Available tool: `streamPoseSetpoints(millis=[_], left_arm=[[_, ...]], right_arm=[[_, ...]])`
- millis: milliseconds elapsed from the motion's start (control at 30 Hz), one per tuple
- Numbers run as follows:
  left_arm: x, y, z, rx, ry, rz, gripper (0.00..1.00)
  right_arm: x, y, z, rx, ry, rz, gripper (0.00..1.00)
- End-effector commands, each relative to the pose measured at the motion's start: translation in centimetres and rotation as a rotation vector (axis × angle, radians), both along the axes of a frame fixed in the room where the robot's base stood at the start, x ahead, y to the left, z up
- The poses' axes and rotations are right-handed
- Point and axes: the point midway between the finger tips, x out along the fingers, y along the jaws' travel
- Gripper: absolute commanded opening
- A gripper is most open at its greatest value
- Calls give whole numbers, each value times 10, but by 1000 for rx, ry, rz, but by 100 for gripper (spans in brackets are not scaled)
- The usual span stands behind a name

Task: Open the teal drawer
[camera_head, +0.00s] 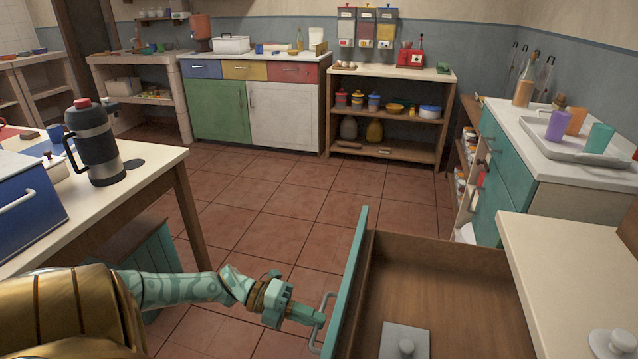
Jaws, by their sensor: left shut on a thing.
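The teal drawer (352,275) is at the lower right, pulled well out from under the pale counter, with its wooden inside showing. Its teal front faces left and carries a pale bar handle (327,306). My left gripper (318,317) reaches in from the left and is shut on this handle, outside the drawer front. A grey plate with a round knob (404,343) lies on the drawer floor. The near part of the drawer is cut off by the frame edge. My right gripper is not in view.
The pale counter (560,270) borders the drawer on the right. A table with a dark flask (95,145) and a blue box (28,205) stands at the left. A teal cabinet (505,175) with a tray (575,140) stands behind. Tiled floor (285,205) is clear between.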

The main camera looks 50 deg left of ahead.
Motion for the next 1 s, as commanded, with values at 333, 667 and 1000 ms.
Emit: streamPoseSetpoints(millis=[333, 667, 1000], left_arm=[[0, 0, -1, 1, 2, 0, 19], [0, 0, 0, 1, 1, 0, 32], [-32, 48, 13, 3, 3, 3, 32]], right_arm=[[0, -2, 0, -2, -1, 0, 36], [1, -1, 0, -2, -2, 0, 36], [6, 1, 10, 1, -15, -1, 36]])
